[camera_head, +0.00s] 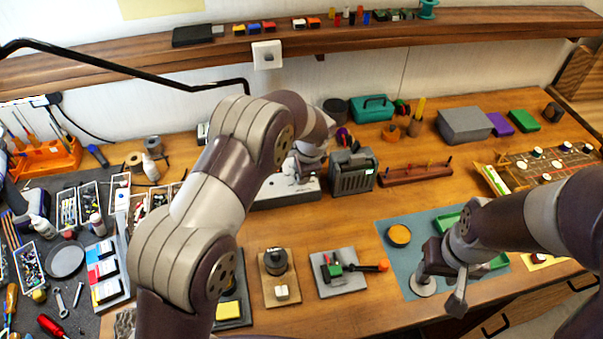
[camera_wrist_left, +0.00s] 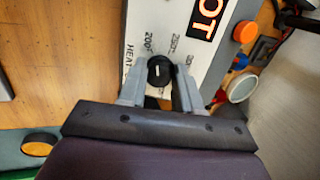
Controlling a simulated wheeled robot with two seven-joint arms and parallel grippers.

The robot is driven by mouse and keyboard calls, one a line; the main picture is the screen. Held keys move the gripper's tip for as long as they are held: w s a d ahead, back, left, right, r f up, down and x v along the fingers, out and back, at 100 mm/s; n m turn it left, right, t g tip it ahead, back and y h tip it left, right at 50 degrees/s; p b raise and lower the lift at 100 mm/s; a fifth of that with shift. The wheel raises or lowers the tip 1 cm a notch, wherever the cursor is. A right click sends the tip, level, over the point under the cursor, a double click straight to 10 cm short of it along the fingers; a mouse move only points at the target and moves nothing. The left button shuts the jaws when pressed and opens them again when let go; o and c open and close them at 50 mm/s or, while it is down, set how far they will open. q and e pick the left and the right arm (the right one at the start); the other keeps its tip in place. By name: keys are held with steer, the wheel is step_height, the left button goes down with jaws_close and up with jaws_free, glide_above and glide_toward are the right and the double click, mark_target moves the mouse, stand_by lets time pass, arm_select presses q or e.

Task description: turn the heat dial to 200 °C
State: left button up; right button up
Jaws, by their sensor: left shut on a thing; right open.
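The heat dial (camera_wrist_left: 160,70) is a small black knob with a white mark on a white panel (camera_wrist_left: 133,58). Printed numbers, 200 and 250 among them, stand around it next to the word HEAT. My left gripper (camera_wrist_left: 159,84) is shut on the dial, a grey finger on each side. The white mark lies roughly toward the 200 side; its exact reading is too small to tell. In the head view the heater unit (camera_head: 287,192) stands mid-table, its dial hidden by my left gripper (camera_head: 300,168). My right gripper (camera_head: 440,287) is open over the blue mat.
A dark grey box-shaped device (camera_head: 352,172) stands just right of the heater unit. An orange disc (camera_head: 399,235) lies on the blue mat (camera_head: 393,262). A small vise-like tool (camera_head: 335,268) sits on a grey pad in front. The left side is crowded with trays and tools.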

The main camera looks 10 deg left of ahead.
arm_select(q)
steer(key=shift+w+r+n+b, duration=0.1)
steer(key=shift+n+b, duration=0.5)
steer(key=shift+n, duration=1)
steer(key=shift+n+h, duration=0.3)
steer(key=o, duration=0.6)
steer(key=shift+o, duration=0.8)
steer(key=shift+r, duration=0.1)
steer(key=b+v, duration=0.2)
steer(key=v, duration=1)
steer(key=shift+d+r, duration=0.15)
steer(key=shift+r, duration=0.15)
steer(key=shift+f, duration=0.1)
